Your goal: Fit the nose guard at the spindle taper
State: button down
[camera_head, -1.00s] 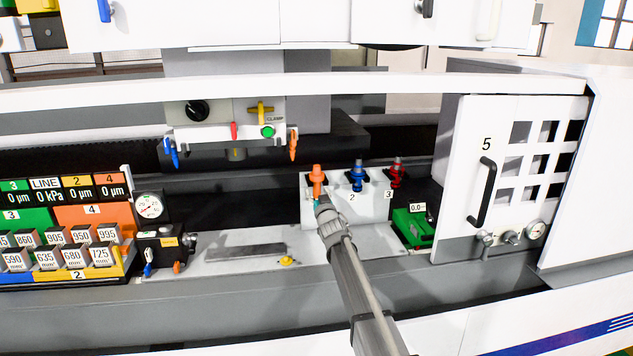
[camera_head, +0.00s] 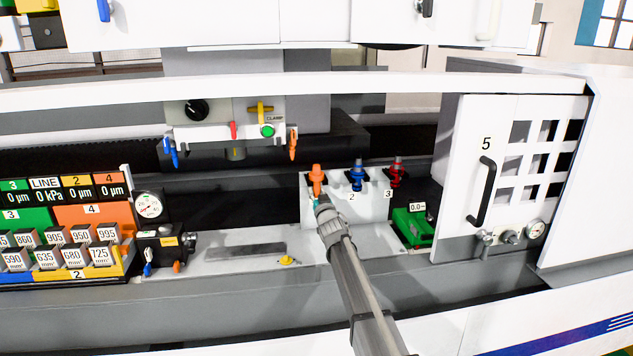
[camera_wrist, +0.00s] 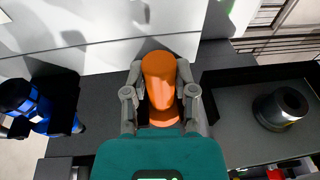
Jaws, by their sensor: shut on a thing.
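My gripper (camera_head: 319,203) is at the orange piece (camera_head: 316,174) at the left end of the white block. In the wrist view my gripper (camera_wrist: 160,85) has a finger on each side of the orange piece (camera_wrist: 158,75) and is shut on it. Its rounded body and wider orange base show between the fingers. Nothing marks it by name as the nose guard. The spindle nose (camera_head: 237,153) is a small dark part under the machine head, up and left of my gripper. Its taper is not visible.
The white block (camera_head: 345,209) also holds a blue piece (camera_head: 357,177) and a red piece (camera_head: 396,173). A green box (camera_head: 414,228) stands right of it. A dark round part (camera_wrist: 281,107) shows in the wrist view.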

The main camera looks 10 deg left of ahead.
jog(key=shift+r, duration=0.2)
jog(key=shift+r+p, duration=0.5)
jog(key=shift+p, duration=0.2)
jog(key=shift+r, duration=0.15)
jog(key=r+v, duration=0.1)
jog(key=v, duration=0.6)
jog(key=shift+s+a, duration=0.2)
jog(key=shift+s, duration=0.2)
dwell(0.7)
jog(key=shift+r, duration=0.1)
dwell(1.4)
